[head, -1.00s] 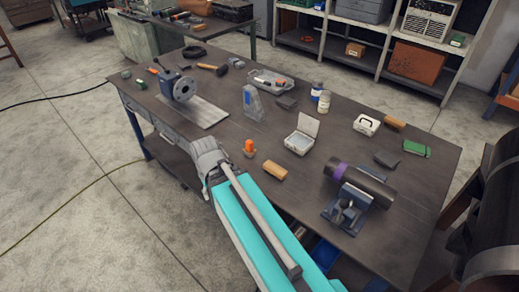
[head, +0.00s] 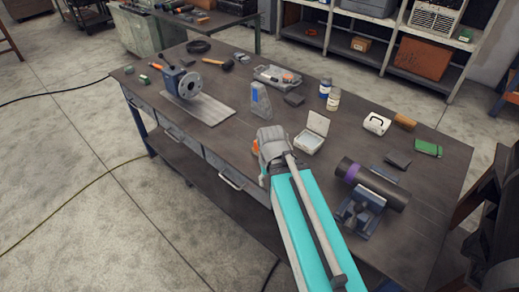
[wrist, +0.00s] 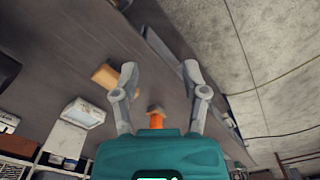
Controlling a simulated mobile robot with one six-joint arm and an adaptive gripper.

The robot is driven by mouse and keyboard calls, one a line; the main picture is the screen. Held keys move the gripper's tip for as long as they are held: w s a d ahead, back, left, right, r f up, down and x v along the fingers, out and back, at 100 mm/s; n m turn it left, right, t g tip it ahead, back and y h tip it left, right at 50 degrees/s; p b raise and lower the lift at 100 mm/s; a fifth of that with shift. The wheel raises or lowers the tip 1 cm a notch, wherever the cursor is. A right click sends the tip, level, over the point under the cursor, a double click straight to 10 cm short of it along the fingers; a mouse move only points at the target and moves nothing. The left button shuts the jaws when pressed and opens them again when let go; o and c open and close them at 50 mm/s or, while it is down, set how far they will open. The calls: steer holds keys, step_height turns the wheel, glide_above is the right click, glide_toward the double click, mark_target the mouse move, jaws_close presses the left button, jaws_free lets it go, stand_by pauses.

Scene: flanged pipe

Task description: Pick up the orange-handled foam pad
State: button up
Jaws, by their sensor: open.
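The orange-handled foam pad (head: 255,147) is on the dark workbench, mostly hidden behind my gripper (head: 270,140) in the head view; only a sliver of orange shows. In the wrist view the pad (wrist: 156,119) shows as an orange handle with a brownish end, between the bases of my fingers. My gripper (wrist: 159,72) is open, with nothing held. Its two fingers are spread to either side of the pad's line, and neither visibly touches it. I cannot tell the height gap.
A tan block (wrist: 106,76) lies beside the left finger. An open white case (head: 309,142) sits right of my gripper. A dark pipe with a purple band (head: 371,184) rests on a blue stand. A flanged fixture (head: 188,83) stands left. Bare bench lies left of my gripper.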

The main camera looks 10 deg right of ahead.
steer(key=shift+d, duration=0.3)
steer(key=shift+o, duration=0.9)
steer(key=shift+w, duration=0.1)
steer(key=shift+o, duration=0.9)
steer(key=shift+w+d, duration=0.1)
steer(key=shift+w, duration=0.1)
steer(key=w+d+n+t+y, duration=0.1)
steer(key=w+d+n+t, duration=0.1)
steer(key=w, duration=1)
steer(key=w+d+r+n+t+y, duration=0.1)
steer(key=w+n, duration=0.4)
steer(key=w, duration=0.8)
steer(key=shift+d+r+t+y, duration=0.15)
steer(key=shift+d+t+y, duration=0.2)
steer(key=shift+d, duration=0.35)
steer(key=b+x, duration=0.8)
steer(key=shift+f, duration=0.3)
